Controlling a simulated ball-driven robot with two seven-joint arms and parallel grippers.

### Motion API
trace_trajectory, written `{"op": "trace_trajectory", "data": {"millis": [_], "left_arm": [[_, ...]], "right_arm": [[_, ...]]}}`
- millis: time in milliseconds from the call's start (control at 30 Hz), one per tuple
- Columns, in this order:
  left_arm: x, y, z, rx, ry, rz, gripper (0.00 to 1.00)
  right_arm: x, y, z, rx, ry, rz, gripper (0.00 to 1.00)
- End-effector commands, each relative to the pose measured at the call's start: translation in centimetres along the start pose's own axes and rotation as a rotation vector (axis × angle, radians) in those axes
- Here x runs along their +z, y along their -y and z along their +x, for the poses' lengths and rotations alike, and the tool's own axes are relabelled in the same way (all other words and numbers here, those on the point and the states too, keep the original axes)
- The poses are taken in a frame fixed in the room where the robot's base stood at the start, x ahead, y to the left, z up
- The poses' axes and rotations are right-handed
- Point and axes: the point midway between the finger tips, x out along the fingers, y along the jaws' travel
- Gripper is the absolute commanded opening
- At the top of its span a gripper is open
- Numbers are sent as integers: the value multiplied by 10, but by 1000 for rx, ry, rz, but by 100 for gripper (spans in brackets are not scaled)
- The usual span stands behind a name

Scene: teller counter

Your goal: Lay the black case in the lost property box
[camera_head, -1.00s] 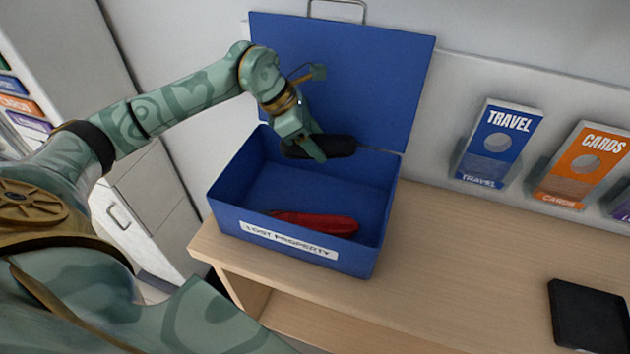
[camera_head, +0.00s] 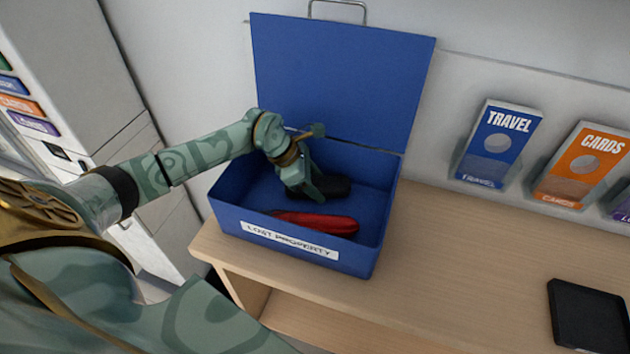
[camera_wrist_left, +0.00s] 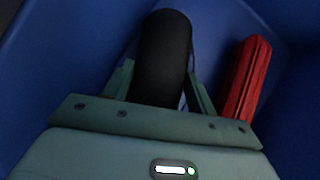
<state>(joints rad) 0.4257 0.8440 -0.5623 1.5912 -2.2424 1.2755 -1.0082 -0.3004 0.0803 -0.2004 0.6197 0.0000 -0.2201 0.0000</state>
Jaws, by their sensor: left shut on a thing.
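The black case (camera_head: 329,187) is inside the blue lost property box (camera_head: 222,194), toward its back, low near the floor. My left gripper (camera_head: 312,190) is shut on it, reaching down over the box's left side. In the left wrist view the black case (camera_wrist_left: 165,55) stands out from between the fingers of my left gripper (camera_wrist_left: 160,95). Whether the case touches the box floor cannot be told. My right gripper is not in view.
The lid (camera_head: 345,80) stands open behind. Leaflet holders (camera_head: 499,143) and a black tray (camera_head: 590,315) are to the right on the counter.

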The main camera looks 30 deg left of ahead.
Motion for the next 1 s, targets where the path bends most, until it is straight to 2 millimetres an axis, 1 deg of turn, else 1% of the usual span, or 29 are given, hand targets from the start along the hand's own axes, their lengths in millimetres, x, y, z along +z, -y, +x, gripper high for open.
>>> {"op": "trace_trajectory", "data": {"millis": [233,267,533,667,767,1000], "left_arm": [[-1,0,2,1,0,0,29],[-1,0,1,0,-1,0,65],[0,0,0,0,0,0,66],[0,-1,-8,3,-1,1,66],[0,-1,-25,4,-2,2,66],[-1,-1,-82,4,-4,2,66]], "right_arm": [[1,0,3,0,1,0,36],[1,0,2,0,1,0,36],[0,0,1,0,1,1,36],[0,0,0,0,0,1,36],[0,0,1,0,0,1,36],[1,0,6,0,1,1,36]]}}
